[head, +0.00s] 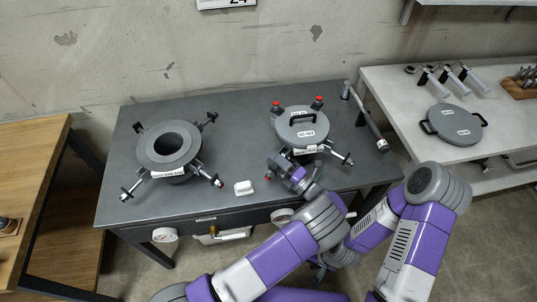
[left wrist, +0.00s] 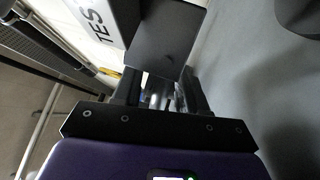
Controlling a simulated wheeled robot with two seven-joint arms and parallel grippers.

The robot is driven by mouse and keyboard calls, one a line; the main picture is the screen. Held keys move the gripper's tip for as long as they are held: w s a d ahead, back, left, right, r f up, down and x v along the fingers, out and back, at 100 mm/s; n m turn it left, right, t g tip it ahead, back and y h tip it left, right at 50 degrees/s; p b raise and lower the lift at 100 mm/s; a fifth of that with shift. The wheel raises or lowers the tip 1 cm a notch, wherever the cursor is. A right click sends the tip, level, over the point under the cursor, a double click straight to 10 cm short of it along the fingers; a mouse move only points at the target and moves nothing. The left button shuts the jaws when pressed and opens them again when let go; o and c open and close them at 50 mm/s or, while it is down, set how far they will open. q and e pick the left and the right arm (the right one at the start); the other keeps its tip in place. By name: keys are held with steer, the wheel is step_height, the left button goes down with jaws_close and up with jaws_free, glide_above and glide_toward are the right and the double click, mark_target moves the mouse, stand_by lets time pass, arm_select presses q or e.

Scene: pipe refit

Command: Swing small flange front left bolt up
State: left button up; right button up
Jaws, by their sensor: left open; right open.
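The small flange (head: 297,145) stands on the right half of the dark table under a round grey lid (head: 302,127) with a black handle. Its two rear bolts, with red knobs (head: 276,106), stand upright. Its front right bolt (head: 343,158) is swung outward and down. My left gripper (head: 281,166) is open at the flange's front left and mostly covers the front left bolt; a red tip (head: 267,178) shows beside it. In the left wrist view, shiny metal (left wrist: 160,95) lies between my fingers; I cannot tell if they touch it. My right gripper (head: 320,268) is open, low before the table.
The large flange (head: 148,151) with splayed bolts stands on the left of the table (head: 235,130). A white block (head: 244,188) lies at the front middle, and a long-handled tool (head: 370,120) at the right. A side table holds another lid (head: 454,123) and tools.

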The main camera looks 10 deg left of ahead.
arm_select(q)
steer(key=shift+w+a, duration=0.15)
steer(key=shift+a, duration=0.1)
jaws_close()
steer(key=shift+r, duration=0.1)
